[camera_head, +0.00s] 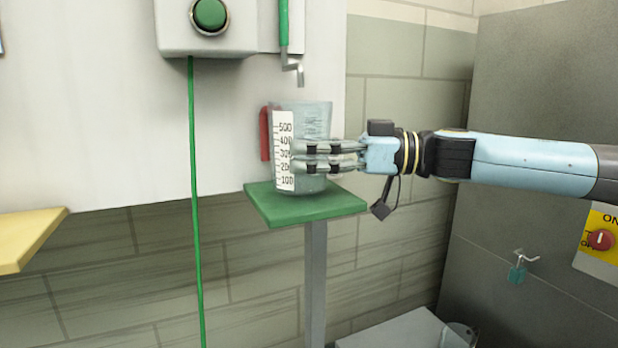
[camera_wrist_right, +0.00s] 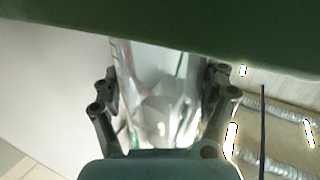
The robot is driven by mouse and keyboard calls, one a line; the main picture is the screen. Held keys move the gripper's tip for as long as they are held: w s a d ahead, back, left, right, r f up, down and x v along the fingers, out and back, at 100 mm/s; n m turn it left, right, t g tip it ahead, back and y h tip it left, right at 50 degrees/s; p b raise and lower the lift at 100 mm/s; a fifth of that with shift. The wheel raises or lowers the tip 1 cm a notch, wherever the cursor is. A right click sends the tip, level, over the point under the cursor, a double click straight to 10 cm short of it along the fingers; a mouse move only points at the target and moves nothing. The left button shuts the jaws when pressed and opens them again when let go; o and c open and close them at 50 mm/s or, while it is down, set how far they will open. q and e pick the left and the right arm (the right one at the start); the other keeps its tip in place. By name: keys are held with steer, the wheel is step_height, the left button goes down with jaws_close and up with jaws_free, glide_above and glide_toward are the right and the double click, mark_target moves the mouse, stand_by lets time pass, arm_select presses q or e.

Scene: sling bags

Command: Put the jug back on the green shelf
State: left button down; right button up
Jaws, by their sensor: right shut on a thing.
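The jug (camera_head: 305,125) is clear, with a white scale strip and a red handle on its left. In the head view it stands upright at the green shelf (camera_head: 310,206), its base at the shelf's top; whether it touches cannot be told for sure. My right gripper (camera_head: 302,157) comes in from the right and is shut around the jug's middle. In the right wrist view the jug (camera_wrist_right: 158,85) is between the two fingers, and a dark green surface (camera_wrist_right: 200,25) fills the top. My left gripper is not in view.
A metal spout (camera_head: 294,72) hangs above the jug from a grey box with a green button (camera_head: 209,14). A green cord (camera_head: 195,200) hangs left of the shelf. A yellow shelf (camera_head: 30,238) is at far left. A hook (camera_head: 522,258) and red switch (camera_head: 600,240) are at right.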

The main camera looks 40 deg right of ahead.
steer(key=shift+d+f, duration=0.1)
steer(key=shift+f, duration=0.35)
steer(key=shift+s, duration=0.1)
steer(key=shift+f, duration=0.1)
steer(key=o, duration=1.4)
steer(key=shift+o, duration=0.2)
